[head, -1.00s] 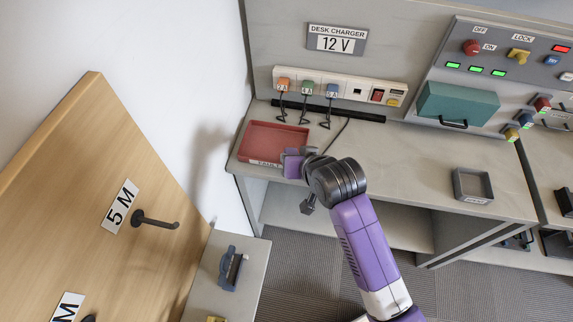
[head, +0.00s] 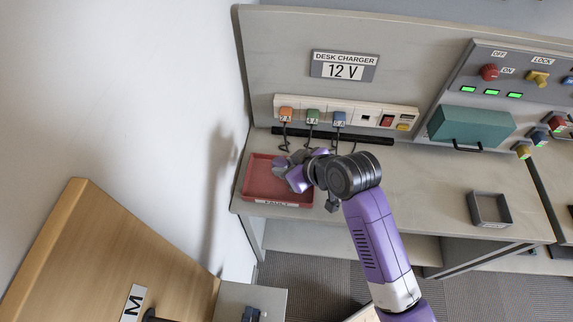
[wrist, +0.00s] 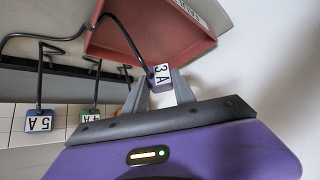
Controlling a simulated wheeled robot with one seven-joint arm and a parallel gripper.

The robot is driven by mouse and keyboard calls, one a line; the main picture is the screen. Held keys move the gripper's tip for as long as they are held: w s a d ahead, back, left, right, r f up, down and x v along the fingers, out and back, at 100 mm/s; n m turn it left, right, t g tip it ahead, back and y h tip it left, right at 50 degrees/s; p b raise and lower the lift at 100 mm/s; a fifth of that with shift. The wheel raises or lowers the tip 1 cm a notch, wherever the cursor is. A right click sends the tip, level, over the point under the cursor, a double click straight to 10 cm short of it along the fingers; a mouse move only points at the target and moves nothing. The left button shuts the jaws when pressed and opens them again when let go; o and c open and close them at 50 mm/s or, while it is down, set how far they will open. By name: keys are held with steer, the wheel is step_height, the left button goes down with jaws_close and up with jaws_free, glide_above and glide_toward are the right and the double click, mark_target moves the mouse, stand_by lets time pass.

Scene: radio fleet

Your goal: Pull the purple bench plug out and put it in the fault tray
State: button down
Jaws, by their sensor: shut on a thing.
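My gripper (wrist: 158,88) is shut on the purple plug (wrist: 161,77), whose white label reads 3 A. A dark cable runs up and left from the plug in the wrist view. In the head view, my gripper (head: 283,166) shows at the right part of the red fault tray (head: 252,183), which stands at the bench's left end. The plug is not clear there. The tray (wrist: 150,38) is also at the top of the wrist view, beyond the plug. I cannot tell whether the plug touches it.
The charger strip (head: 362,119) holds an orange plug (head: 286,115), a green plug (head: 312,117) and a blue plug (head: 339,119), with hanging cables. A grey open box (head: 489,209) stands on the right. The bench between is clear. A wooden door (head: 75,250) is at lower left.

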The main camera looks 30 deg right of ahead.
steer(key=shift+r, duration=0.15)
steer(key=shift+f+b, duration=1.9)
steer(key=shift+f, duration=1.7)
steer(key=c, duration=0.9)
jaws_free()
steer(key=shift+c, duration=0.2)
steer(key=v, duration=0.7)
steer(key=shift+s, duration=0.15)
steer(key=shift+s+r, duration=0.2)
steer(key=shift+r, duration=0.1)
